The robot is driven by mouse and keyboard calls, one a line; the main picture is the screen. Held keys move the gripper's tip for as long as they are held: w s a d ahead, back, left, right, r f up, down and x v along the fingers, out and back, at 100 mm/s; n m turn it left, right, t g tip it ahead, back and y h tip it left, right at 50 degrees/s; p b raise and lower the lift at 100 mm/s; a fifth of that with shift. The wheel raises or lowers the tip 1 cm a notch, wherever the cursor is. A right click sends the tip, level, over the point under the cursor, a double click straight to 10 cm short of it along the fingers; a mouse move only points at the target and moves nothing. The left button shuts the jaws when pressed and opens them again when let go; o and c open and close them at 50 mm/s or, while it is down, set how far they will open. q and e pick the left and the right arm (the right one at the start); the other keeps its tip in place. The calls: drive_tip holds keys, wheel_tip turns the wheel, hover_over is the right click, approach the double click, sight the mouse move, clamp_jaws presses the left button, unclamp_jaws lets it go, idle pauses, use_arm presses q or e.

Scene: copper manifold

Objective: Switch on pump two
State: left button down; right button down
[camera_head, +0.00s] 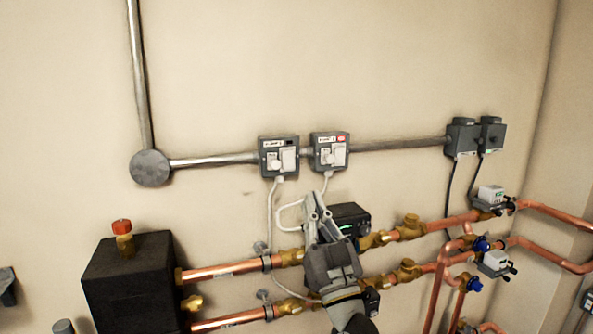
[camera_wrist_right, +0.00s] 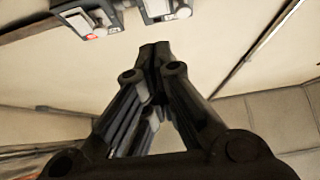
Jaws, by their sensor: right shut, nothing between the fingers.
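Two grey switch boxes are fixed to the wall in the head view, a left one (camera_head: 279,157) and a right one (camera_head: 330,152). Each has a white front with a switch and a small label, too small to read for certain. The right box shows a red patch at its upper right; the left box shows a dark one there. My right gripper (camera_head: 313,199) is shut and empty, its fingertips pointing up just below the right box, apart from it. In the right wrist view the gripper (camera_wrist_right: 155,52) points towards the boxes, and the red-marked box (camera_wrist_right: 88,18) is at upper left. My left gripper is not in view.
A metal conduit (camera_head: 210,161) runs along the wall to a round junction (camera_head: 151,168). White cables hang below the boxes. Copper pipes (camera_head: 222,271) with brass valves and a black pump head (camera_head: 350,217) lie behind my right arm. The wall above the boxes is clear.

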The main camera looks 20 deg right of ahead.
sight(290, 154)
drive_tip(key=shift+w+a+r+p, duration=0.1)
drive_tip(key=shift+w+r+p, duration=0.45)
drive_tip(key=shift+w, duration=1)
drive_tip(key=shift+w+r+p, duration=0.3)
drive_tip(key=shift+w+r, duration=0.35)
drive_tip(key=shift+w, duration=0.9)
drive_tip(key=shift+w+a+r+p, duration=0.1)
drive_tip(key=shift+w+r+p, duration=0.45)
drive_tip(key=shift+w, duration=1)
